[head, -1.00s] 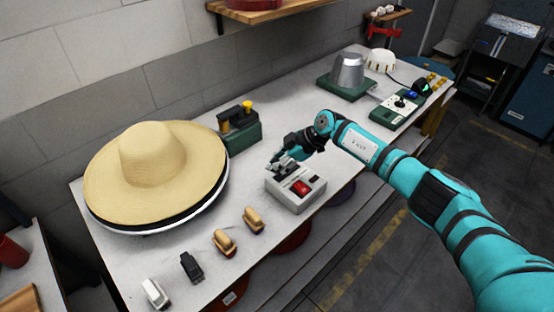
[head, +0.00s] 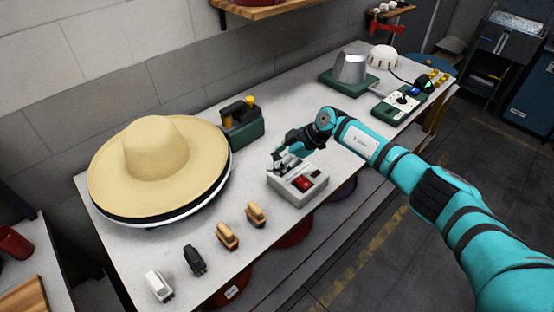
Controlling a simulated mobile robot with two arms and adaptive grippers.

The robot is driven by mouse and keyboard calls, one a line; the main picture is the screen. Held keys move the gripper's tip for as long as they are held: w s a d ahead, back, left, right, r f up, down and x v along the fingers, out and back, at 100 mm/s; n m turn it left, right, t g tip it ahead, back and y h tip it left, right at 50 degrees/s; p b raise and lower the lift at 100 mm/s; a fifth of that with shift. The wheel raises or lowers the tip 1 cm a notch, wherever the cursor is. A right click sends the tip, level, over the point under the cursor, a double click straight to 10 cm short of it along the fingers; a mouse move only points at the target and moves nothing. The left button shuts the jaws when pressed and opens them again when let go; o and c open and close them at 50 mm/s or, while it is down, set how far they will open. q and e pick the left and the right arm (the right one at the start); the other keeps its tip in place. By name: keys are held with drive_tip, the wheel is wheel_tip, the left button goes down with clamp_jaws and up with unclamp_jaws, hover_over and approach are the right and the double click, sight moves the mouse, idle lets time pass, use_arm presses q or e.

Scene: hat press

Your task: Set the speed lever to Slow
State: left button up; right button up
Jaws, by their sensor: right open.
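A grey control box (head: 300,190) with a red switch (head: 304,182) sits near the front edge of the table, right of the straw hat. My right gripper (head: 278,164) is open at the back left of this box's top, at or just above it. The gripper covers that part of the box, so a lever there and its setting cannot be made out. I cannot tell whether the fingers touch anything. A second control unit, green with a pale top (head: 401,102), stands at the far right. My left gripper is not in view.
A wide straw hat (head: 158,155) fills the table's left. Wooden, black and white small tools line the front left. A metal hat block (head: 350,68) stands at the back right. Bare table (head: 300,105) lies between.

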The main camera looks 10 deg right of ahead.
drive_tip(key=shift+w+d, duration=0.1)
drive_tip(key=shift+d+r, duration=0.2)
drive_tip(key=shift+r, duration=0.05)
drive_tip(key=v, duration=1.1)
drive_tip(key=shift+s+r, duration=0.25)
drive_tip(key=shift+a, duration=0.1)
